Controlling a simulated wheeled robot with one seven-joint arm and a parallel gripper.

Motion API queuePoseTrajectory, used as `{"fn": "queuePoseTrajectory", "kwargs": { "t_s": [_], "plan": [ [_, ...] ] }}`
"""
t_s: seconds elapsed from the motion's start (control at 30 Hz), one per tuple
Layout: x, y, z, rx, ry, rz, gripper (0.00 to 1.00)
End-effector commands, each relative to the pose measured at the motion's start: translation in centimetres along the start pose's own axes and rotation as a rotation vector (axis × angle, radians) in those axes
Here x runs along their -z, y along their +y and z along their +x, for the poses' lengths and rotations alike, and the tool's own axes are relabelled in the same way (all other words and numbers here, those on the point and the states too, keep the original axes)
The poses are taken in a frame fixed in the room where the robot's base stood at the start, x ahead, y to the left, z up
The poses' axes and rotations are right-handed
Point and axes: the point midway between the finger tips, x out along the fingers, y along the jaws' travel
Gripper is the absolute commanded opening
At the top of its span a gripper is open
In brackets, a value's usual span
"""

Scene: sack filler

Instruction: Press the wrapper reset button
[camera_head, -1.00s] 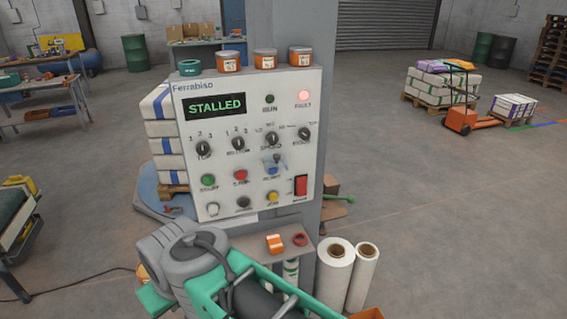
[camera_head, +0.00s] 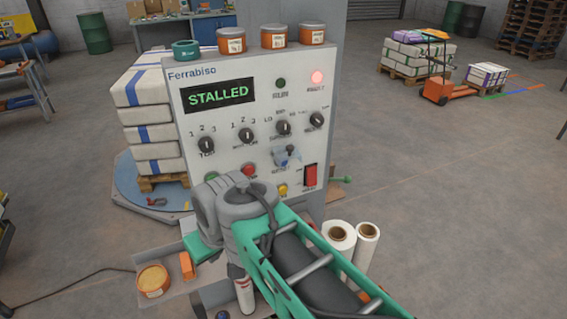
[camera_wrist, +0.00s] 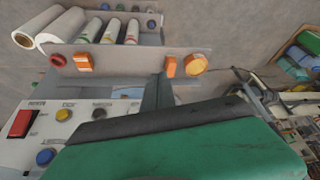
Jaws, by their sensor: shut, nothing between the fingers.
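The grey control panel (camera_head: 240,120) reads STALLED, with its red fault lamp (camera_head: 317,78) lit and the run lamp dark. A blue button (camera_head: 281,160) sits in its lower right part, with a pale, see-through piece around it; its label is too blurred to read surely. The blue button also shows at the lower left of the wrist view (camera_wrist: 46,156). My gripper (camera_wrist: 158,80) is shut and empty, its grey fingers beyond the green hand, to the right of the blue button there.
A red rocker switch (camera_head: 311,175) and a yellow button (camera_head: 282,190) are close to the blue button. Knobs sit above it. Tins (camera_head: 272,37) stand on the panel top. A shelf (camera_wrist: 125,62) below the panel holds orange items; film rolls (camera_head: 339,236) stand beside it.

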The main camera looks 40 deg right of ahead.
Motion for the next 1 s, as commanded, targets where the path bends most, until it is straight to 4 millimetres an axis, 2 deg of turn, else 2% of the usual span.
{"fn": "queuePoseTrajectory", "kwargs": {
  "t_s": [0.13, 0.27, 0.3, 0.4, 0.5, 0.6, 0.67, 1.0],
  "plan": [
    [1.9, 5.4, 0.9, 0.03, 0.048, -0.05, 0.0],
    [3.0, 11.7, -0.1, 0.04, 0.151, -0.13, 0.0],
    [3.0, 13.8, -0.7, 0.034, 0.188, -0.154, 0.0],
    [2.2, 18.4, -2.5, 0.006, 0.278, -0.219, 0.0],
    [0.7, 21.9, -4.4, -0.032, 0.351, -0.275, 0.0],
    [-0.4, 23.8, -5.8, -0.064, 0.396, -0.315, 0.0],
    [-0.8, 24.2, -6.2, -0.073, 0.409, -0.329, 0.0],
    [-0.8, 24.4, -6.4, -0.076, 0.416, -0.339, 0.0]
  ]
}}
